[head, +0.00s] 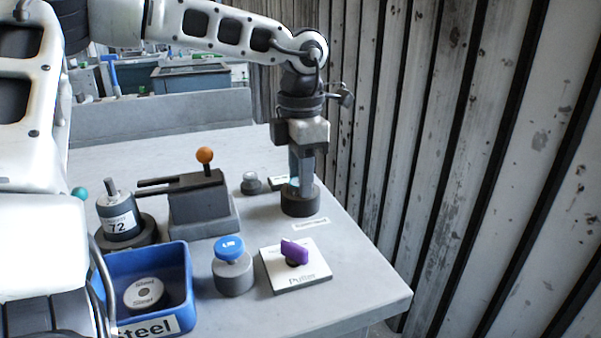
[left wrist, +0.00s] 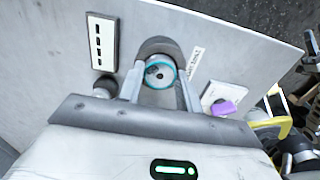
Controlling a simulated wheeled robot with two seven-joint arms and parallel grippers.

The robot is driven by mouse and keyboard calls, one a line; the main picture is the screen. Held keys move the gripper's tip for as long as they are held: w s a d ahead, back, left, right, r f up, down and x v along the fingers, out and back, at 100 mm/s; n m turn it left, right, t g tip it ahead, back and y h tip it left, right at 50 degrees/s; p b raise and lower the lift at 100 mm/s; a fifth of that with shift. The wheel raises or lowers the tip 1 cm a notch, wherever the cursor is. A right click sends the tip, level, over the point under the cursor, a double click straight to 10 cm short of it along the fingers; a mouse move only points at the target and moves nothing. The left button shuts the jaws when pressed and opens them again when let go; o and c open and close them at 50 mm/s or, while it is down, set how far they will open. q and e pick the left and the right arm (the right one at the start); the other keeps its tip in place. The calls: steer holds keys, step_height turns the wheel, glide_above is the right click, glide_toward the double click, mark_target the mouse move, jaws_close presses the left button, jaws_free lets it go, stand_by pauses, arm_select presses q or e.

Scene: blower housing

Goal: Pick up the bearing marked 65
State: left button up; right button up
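My left gripper (head: 300,178) points straight down over a dark round holder (head: 300,203) near the table's far right edge. In the left wrist view its two fingers (left wrist: 160,88) stand apart, one on each side of a grey disc with a teal ring (left wrist: 159,75), which sits in the dark holder (left wrist: 157,46). I see no clear gap or contact between fingers and disc. No mark 65 is readable on it. A grey cylinder marked 72 (head: 118,224) stands on a dark round base at the left.
A blue bin labelled steel (head: 178,262) holds a pale disc (head: 145,294). Nearby are a blue-topped grey cylinder (head: 232,272), a white plate (head: 308,276) with a purple knob (head: 294,252), and a press with an orange ball (head: 204,155). A slatted wall (head: 440,150) rises at the right.

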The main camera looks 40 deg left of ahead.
arm_select(q)
steer(key=shift+c, duration=0.5)
steer(key=shift+r, duration=0.15)
steer(key=shift+r+p, duration=0.85)
steer(key=shift+r, duration=0.15)
steer(key=shift+r+p, duration=1.4)
steer(key=shift+r, duration=0.5)
